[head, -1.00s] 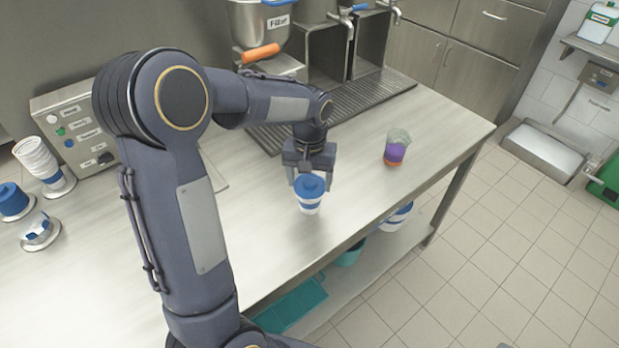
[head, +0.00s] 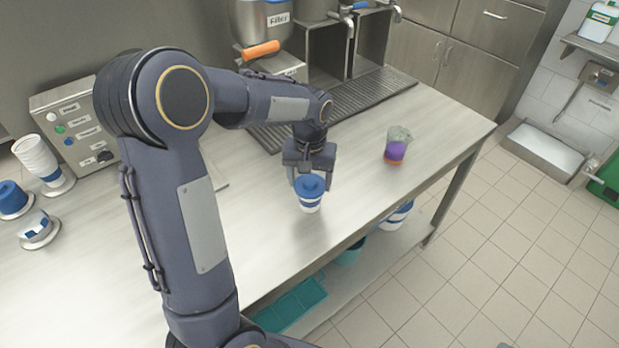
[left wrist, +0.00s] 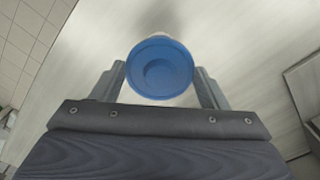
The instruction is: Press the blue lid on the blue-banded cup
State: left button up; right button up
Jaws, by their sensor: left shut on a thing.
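The blue-banded cup (head: 310,204) stands upright on the steel counter, white with a blue band. The blue lid (head: 310,186) is on its top; I cannot tell how firmly it is seated. In the left wrist view the lid (left wrist: 160,66) shows as a round blue disc between the two fingers and hides most of the cup. My left gripper (head: 310,178) is at the lid and shut on it, pointing down from above. My right gripper is not in view.
A cup with a purple and orange lower part (head: 396,150) stands to the right. A stack of white cups (head: 36,155) and blue lids (head: 12,196) are at the far left. A drip grate (head: 375,92) lies behind. The counter's front edge is close to the cup.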

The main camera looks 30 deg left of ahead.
pick_arm(q)
jog(key=o, duration=1)
jog(key=shift+f, duration=0.15)
notch_tip(320, 180, up, 7)
jog(key=shift+r, duration=0.45)
jog(key=shift+s, duration=0.15)
jog(key=s+d+m+t+h, duration=0.1)
jog(key=s+d+t+h, duration=0.1)
jog(key=s, duration=0.8)
jog(key=s+d+m+t+h, duration=0.1)
jog(key=s+d+t, duration=0.2)
jog(key=s, duration=0.8)
jog(key=shift+s+d+t+h, duration=0.2)
jog(key=shift+d+t+h, duration=0.15)
jog(key=shift+d, duration=0.75)
